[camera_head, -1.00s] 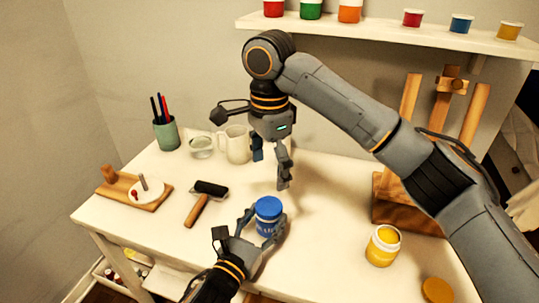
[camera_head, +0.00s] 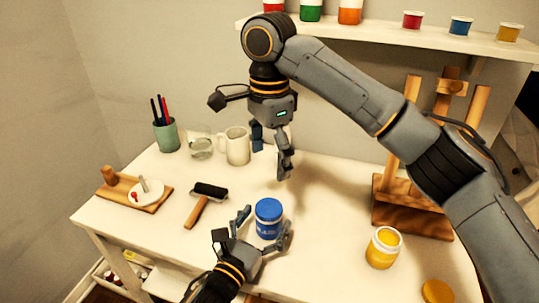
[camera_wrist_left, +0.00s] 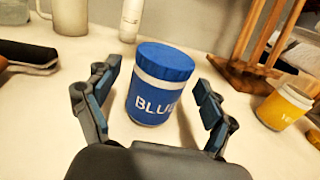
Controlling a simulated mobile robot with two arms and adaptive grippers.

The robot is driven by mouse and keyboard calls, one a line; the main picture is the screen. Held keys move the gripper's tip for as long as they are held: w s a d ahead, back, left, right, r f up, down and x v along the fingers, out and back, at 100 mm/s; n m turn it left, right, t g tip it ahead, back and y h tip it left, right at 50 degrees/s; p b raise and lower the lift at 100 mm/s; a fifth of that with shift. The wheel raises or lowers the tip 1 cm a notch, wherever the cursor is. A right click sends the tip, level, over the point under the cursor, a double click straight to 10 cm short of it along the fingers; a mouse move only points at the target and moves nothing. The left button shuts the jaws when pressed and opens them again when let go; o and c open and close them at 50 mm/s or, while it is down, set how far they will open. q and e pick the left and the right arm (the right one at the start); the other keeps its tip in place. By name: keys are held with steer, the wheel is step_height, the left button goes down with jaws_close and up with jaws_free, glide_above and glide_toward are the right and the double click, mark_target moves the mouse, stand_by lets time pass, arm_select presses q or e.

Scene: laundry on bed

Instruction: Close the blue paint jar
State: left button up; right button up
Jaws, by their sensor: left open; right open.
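The blue paint jar (camera_head: 269,219) stands upright on the white table with its blue lid (camera_head: 268,208) on top. In the left wrist view the jar (camera_wrist_left: 150,100) and its lid (camera_wrist_left: 166,60) show clearly, and the lid looks level on the rim. My left gripper (camera_head: 265,226) is open, with its fingers on either side of the jar and apart from it; it also shows in the left wrist view (camera_wrist_left: 160,95). My right gripper (camera_head: 271,160) is open and empty, above the table behind the jar.
An open yellow paint jar (camera_head: 383,248) stands at the right, with an orange-yellow lid (camera_head: 437,291) near the front edge. A wooden easel (camera_head: 412,208) stands back right.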

arm_select(q)
steer(key=v, duration=1.2)
